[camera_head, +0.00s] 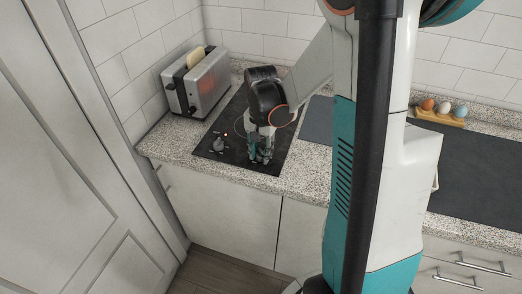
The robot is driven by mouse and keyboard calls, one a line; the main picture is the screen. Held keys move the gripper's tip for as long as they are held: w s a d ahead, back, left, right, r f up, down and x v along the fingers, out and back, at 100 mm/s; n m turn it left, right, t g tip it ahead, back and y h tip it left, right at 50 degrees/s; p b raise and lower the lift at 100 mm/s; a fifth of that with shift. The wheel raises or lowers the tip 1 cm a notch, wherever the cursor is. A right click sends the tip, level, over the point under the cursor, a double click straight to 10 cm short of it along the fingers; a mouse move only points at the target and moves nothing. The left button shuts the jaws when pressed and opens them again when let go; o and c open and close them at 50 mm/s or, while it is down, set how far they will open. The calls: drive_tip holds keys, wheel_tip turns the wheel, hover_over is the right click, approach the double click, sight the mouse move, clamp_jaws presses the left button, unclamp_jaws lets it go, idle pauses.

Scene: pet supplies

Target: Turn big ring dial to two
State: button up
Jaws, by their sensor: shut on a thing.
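A black hob (232,161) is set in the speckled counter. One dark dial (217,144) with a light edge stands on the hob's front left part, clear of my gripper. A small orange-red light glows just behind that dial. My gripper (260,160) points down onto the hob's front right part, to the right of the visible dial. Its fingers are shut on what appears to be a second dial, which they hide. I cannot read any dial's setting or marks from here. Part of a ring outline shows behind the gripper.
A steel toaster (198,82) with bread in it stands behind the hob to the left. An egg holder (438,117) with coloured eggs sits far right. A grey board (317,118) lies right of the hob. My arm covers the middle right. A door stands at left.

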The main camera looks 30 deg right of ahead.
sight(261, 151)
drive_tip(key=o, duration=1.1)
drive_tip(key=shift+c, duration=0.2)
wheel_tip(261, 151, up, 12)
idle(0.3)
drive_tip(key=a+r+n+t+p, duration=0.1)
drive_tip(key=a+r+n+t, duration=0.1)
drive_tip(key=a+r+n, duration=0.4)
drive_tip(key=s+a+f+n+t+b, duration=0.1)
drive_tip(key=s+a+n+t, duration=0.4)
drive_tip(key=s, duration=0.8)
drive_tip(key=a+f, duration=0.1)
drive_tip(key=a, duration=0.2)
